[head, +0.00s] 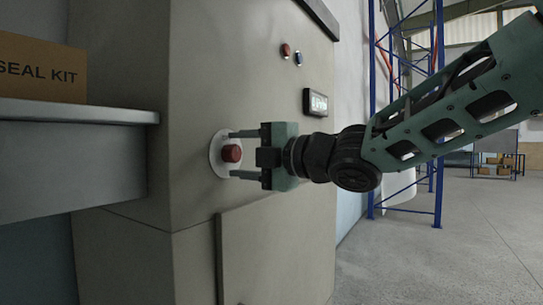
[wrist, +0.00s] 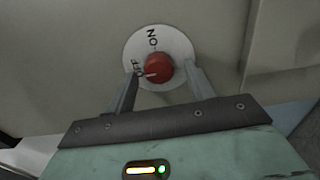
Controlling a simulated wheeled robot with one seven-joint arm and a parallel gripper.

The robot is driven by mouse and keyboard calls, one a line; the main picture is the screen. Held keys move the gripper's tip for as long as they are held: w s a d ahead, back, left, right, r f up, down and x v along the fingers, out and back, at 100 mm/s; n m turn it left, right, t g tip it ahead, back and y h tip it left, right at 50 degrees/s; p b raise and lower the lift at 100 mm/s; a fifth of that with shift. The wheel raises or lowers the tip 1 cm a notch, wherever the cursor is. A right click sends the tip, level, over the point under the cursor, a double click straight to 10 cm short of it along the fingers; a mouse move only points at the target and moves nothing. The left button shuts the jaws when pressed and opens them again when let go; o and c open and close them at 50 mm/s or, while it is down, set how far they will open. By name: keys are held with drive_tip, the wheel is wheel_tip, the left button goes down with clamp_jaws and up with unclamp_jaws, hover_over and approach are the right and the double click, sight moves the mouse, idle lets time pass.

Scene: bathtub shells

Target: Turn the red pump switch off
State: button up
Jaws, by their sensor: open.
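The red pump switch (head: 231,153) is a round knob on a white disc on the front of a beige cabinet. In the wrist view the red knob (wrist: 158,67) sits on the white disc (wrist: 178,42), which reads ON at the top and OFF at the left. A small pale mark on the knob's left side points towards OFF. My gripper (head: 233,154) is open, with one finger above and one below the knob in the head view. In the wrist view its fingers (wrist: 161,72) stand left and right of the knob, with a gap visible on the right.
The cabinet (head: 190,90) also carries a red and a blue button (head: 291,55) and a small display (head: 315,102). A grey shelf (head: 80,113) with a SEAL KIT box (head: 40,68) juts out at the left. Open floor lies at the right.

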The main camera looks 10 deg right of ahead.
drive_tip(key=v, duration=1.7)
drive_tip(key=shift+p, duration=0.35)
